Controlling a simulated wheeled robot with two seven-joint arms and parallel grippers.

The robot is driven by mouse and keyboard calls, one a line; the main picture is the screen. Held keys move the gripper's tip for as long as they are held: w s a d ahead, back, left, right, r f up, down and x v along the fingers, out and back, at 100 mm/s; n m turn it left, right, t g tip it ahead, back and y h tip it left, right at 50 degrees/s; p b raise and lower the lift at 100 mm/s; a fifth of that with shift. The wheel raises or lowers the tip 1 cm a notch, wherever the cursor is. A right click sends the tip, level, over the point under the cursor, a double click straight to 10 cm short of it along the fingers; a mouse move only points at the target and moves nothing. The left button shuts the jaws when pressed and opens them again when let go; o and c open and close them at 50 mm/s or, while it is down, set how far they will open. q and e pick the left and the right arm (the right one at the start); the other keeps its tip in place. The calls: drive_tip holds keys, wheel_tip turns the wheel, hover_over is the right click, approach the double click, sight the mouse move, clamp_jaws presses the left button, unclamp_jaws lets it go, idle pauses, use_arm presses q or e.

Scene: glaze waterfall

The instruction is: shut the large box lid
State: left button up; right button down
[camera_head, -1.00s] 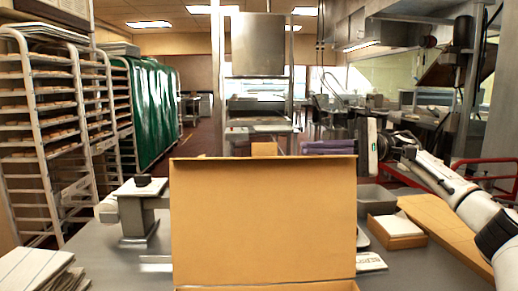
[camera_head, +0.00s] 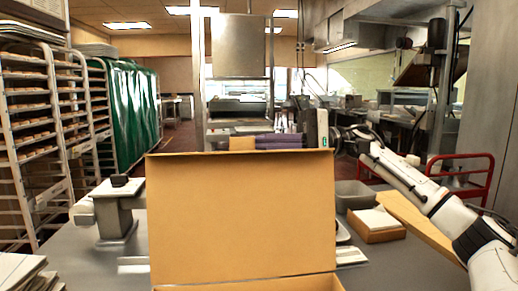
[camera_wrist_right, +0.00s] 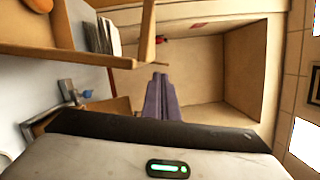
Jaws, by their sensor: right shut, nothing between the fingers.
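The large brown cardboard box (camera_head: 250,289) is at the bottom centre of the head view, mostly cut off by the picture edge. Its lid (camera_head: 242,220) stands upright, open, and hides part of the table behind it. My right gripper (camera_head: 262,142) reaches in from the right, fingers pointing left, just above the lid's top edge in the picture. Its purple fingers are shut and empty; they also show in the right wrist view (camera_wrist_right: 161,97). I cannot tell whether they touch the lid. An open cardboard interior (camera_wrist_right: 195,65) lies beyond them there. My left gripper is not in view.
A grey device with a black knob (camera_head: 118,205) stands left of the lid. A small box with white contents (camera_head: 376,224) and a grey bin (camera_head: 354,195) stand right. Stacked sheets (camera_head: 28,275) lie front left. Tray racks (camera_head: 35,140) stand far left.

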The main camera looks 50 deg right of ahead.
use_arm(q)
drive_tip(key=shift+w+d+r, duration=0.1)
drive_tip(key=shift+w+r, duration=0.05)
use_arm(e)
drive_tip(key=shift+s+a+r, duration=0.1)
drive_tip(key=shift+s+a, duration=0.1)
drive_tip(key=shift+s, duration=0.1)
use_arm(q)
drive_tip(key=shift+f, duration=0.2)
